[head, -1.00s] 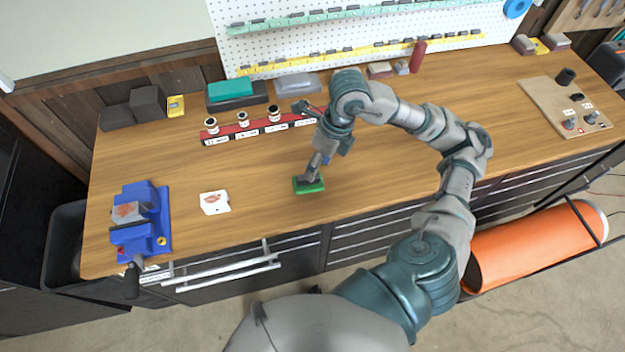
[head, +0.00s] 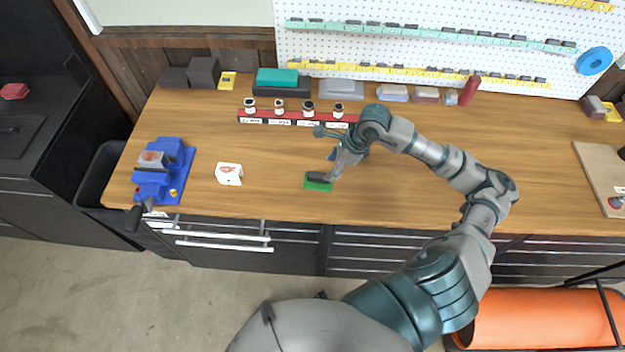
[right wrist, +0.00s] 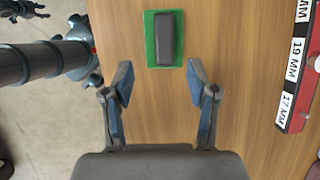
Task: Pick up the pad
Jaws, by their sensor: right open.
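The pad (head: 318,181) is a green rectangle with a dark grey block on top, lying flat on the wooden bench near its front edge. In the right wrist view, the pad (right wrist: 165,39) lies just beyond the fingertips, roughly in line with the gap between them. My right gripper (head: 338,163) hangs over the bench close to the pad in the head view. In the right wrist view my right gripper (right wrist: 160,75) has its fingers spread, with only bare bench between them. The left gripper does not show in the head view.
A red rack (head: 290,118) with several small jars stands behind the pad. A white card-like item (head: 229,174) and a blue vise (head: 165,172) are on the left. Blocks line the pegboard (head: 430,42). The bench around the pad is clear.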

